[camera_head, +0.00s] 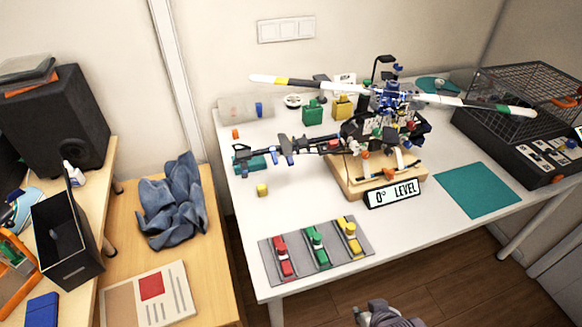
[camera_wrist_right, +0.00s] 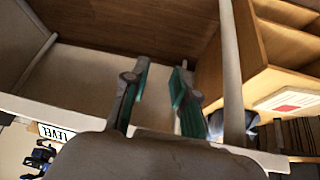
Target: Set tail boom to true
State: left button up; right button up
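A model helicopter (camera_head: 385,118) stands on a wooden stand (camera_head: 352,184) at the middle of the white table. Its dark tail boom (camera_head: 308,147) reaches out to the left, with the tail end (camera_head: 246,154) over the table. A sign (camera_head: 391,194) reading "0° LEVEL" stands in front of the stand; it also shows in the right wrist view (camera_wrist_right: 57,132). My right gripper (camera_head: 378,314) is at the bottom edge, in front of the table and away from the helicopter. In the right wrist view its teal-padded fingers (camera_wrist_right: 162,80) are apart and empty. My left gripper is in neither view.
A grey mat (camera_head: 300,263) with red, green and yellow pieces lies at the table's front left. A teal mat (camera_head: 478,190) and a black wire cage (camera_head: 525,95) are at the right.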

aim_at(290, 160)
jog(key=w+r+t, duration=0.1)
jog(key=r, duration=0.2)
jog(key=w+a+r+t, duration=0.1)
jog(key=w+r, duration=0.1)
jog(key=r, duration=0.1)
jog(key=w+r+t, duration=0.1)
jog(key=r, duration=0.1)
jog(key=shift+w+a+r+y, duration=0.25)
jog(key=shift+a+r+y, duration=0.05)
jog(key=shift+a+r, duration=0.1)
jog(key=w+a+r+t, duration=0.2)
jog(key=w+a+r+t+y, duration=0.1)
jog(key=w+a+r+t, duration=0.1)
jog(key=w+r, duration=0.1)
jog(key=shift+w+a+r, duration=0.25)
jog(key=shift+a+r, duration=0.1)
jog(key=w+a+r+n+t+y, duration=0.2)
jog(key=w+a+r+t+y, duration=0.15)
jog(key=a+r, duration=0.35)
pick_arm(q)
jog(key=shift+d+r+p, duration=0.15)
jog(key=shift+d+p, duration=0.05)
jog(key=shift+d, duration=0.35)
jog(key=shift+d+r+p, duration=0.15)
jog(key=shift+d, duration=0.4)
pick_arm(e)
jog(key=x, duration=1.3)
jog(key=shift+w+d+r, duration=0.1)
jog(key=shift+d+r, duration=0.3)
jog(key=shift+d, duration=0.05)
